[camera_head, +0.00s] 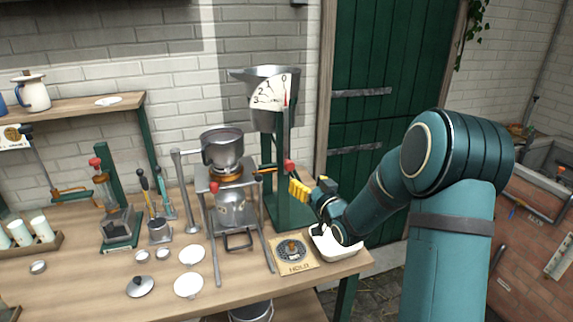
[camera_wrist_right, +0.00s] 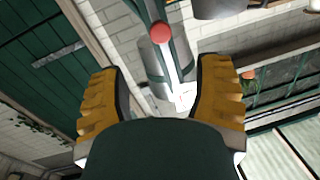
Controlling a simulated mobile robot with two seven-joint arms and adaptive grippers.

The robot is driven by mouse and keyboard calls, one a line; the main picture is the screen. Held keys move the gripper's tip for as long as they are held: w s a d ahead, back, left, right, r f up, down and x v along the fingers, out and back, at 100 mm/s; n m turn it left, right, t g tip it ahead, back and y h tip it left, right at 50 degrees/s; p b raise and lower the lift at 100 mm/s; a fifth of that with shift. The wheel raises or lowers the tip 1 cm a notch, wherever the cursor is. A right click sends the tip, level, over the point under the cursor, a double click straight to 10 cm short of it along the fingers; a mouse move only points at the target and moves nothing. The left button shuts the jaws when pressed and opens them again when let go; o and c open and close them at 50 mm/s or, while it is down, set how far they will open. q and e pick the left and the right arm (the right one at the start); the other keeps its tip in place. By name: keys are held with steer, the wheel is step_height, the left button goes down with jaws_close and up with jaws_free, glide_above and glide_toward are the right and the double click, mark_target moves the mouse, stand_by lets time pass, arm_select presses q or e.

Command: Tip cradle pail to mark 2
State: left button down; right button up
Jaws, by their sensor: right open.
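The cradle pail (camera_head: 262,72) is a tall metal vessel held upright in a green stand (camera_head: 284,150) at the back of the bench. Its white dial (camera_head: 268,92) shows 0, 2 and 3, with a red pointer near 0. A red knob (camera_head: 289,166) is at the front of the stand, and a red knob also shows ahead in the wrist view (camera_wrist_right: 162,31). My right gripper (camera_head: 297,186) has yellow fingers, open and empty, just below and right of that knob. In the wrist view the knob lies beyond the fingertips, apart from them. My left gripper is not visible.
A metal churn on a legged frame (camera_head: 232,185) stands just left of the pail stand. Small dishes (camera_head: 189,285) and lids lie left. A green door (camera_head: 378,130) is behind.

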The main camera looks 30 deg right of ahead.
mark_target(291, 167)
steer(key=w, duration=0.7)
steer(key=w+d+p, duration=0.1)
steer(key=w, duration=0.3)
steer(key=shift+w, duration=0.15)
jaws_close()
